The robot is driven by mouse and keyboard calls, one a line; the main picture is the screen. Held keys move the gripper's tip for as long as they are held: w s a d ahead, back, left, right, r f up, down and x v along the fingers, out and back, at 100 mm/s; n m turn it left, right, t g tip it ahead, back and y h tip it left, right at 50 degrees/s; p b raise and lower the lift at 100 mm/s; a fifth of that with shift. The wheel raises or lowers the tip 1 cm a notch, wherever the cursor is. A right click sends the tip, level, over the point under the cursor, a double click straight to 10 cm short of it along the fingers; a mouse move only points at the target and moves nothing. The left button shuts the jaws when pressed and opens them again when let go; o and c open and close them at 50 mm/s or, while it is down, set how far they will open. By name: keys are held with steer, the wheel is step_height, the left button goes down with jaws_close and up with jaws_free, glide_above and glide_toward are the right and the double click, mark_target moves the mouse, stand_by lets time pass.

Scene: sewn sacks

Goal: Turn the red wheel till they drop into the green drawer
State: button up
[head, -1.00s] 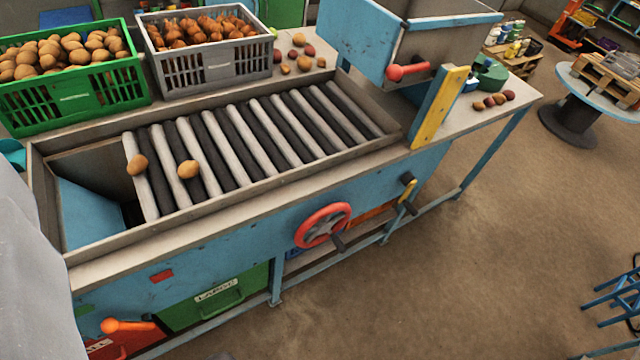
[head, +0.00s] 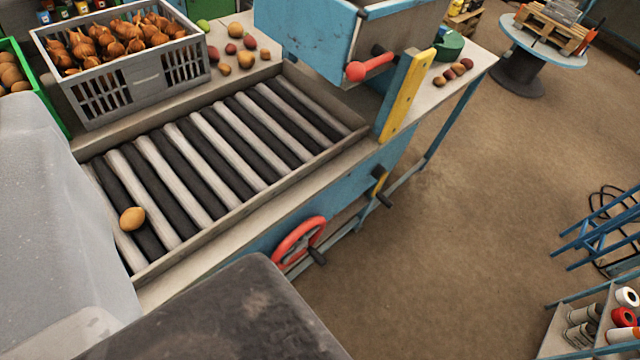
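The green drawer is not visible now. A large pale grey part (head: 50,230) and the dark block (head: 235,315), probably mine, cover the lower left. I can make out no gripper fingers, and nothing is seen touching the wheel.
A grey crate of onions (head: 130,85) and part of a green crate (head: 50,98) stand behind the rollers. A blue hopper (head: 305,45) with a red-knobbed lever (head: 357,71) and a yellow post (head: 407,95) rise at the right end. The floor right of the table is open, with a blue rack (head: 600,225) beyond.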

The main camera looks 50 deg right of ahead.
steer(key=w+d+f+h+b, duration=0.2)
steer(key=w+d+f+h, duration=0.1)
steer(key=w+d+f, duration=0.6)
steer(key=w+d+f+h+b, duration=0.1)
steer(key=w+d+f+h, duration=0.2)
steer(key=w+d+f, duration=0.7)
steer(key=w+d+f+n+b, duration=0.1)
steer(key=d+f+n+b, duration=0.1)
steer(key=d+f, duration=0.9)
steer(key=s+d+f+n+y+b, duration=0.1)
steer(key=d+f, duration=0.5)
steer(key=f, duration=0.6)
steer(key=s+d+f+n+y+b, duration=0.15)
steer(key=d+f, duration=0.45)
steer(key=f, duration=0.6)
steer(key=m+t+y+b, duration=0.3)
steer(key=y+b, duration=0.2)
glide_toward(309, 248)
steer(key=w, duration=0.2)
steer(key=w+b, duration=0.1)
steer(key=w, duration=0.3)
steer(key=shift+w+f+b, duration=0.25)
steer(key=shift+f+b, duration=0.05)
steer(key=shift+b, duration=0.05)
